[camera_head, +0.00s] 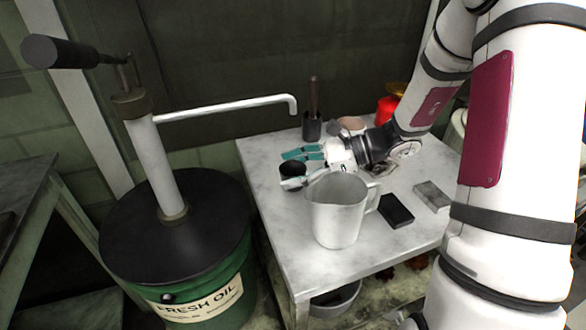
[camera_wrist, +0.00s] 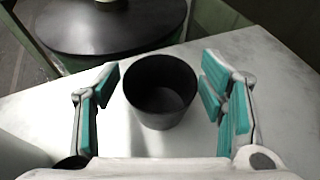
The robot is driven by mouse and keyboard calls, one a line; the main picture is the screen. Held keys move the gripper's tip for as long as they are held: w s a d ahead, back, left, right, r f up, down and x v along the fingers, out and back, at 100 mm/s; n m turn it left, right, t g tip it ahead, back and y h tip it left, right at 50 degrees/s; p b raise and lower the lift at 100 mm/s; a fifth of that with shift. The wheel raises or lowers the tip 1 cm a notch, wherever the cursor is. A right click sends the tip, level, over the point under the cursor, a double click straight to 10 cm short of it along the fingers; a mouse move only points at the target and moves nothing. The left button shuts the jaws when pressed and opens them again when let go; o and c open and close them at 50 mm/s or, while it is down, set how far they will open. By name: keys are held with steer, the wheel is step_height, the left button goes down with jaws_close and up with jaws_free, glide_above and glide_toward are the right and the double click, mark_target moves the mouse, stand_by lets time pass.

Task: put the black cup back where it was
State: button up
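The black cup (camera_head: 292,170) stands upright near the left edge of the grey table (camera_head: 275,235). In the wrist view the empty-looking black cup (camera_wrist: 160,95) is between the two teal-padded fingers of my gripper (camera_wrist: 160,92). A gap shows between the left finger and the cup; the right finger is very close to it, and I cannot tell whether it touches. In the head view my gripper (camera_head: 302,168) reaches in from the right at tabletop height, fingers apart around the cup.
A metal pitcher (camera_head: 337,212) stands just in front of my gripper. A black block (camera_head: 396,210) and a grey block (camera_head: 432,195) lie to its right. A dark holder with a handle (camera_head: 312,127) stands behind. A green oil drum (camera_head: 205,300) with a pump spout (camera_head: 230,106) is left of the table.

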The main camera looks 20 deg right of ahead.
steer(key=shift+r, duration=0.2)
steer(key=shift+s+d+r, duration=0.1)
steer(key=shift+d+r, duration=0.05)
steer(key=shift+d, duration=0.2)
steer(key=p+v, duration=0.2)
steer(key=v, duration=0.9)
steer(key=shift+d, duration=0.1)
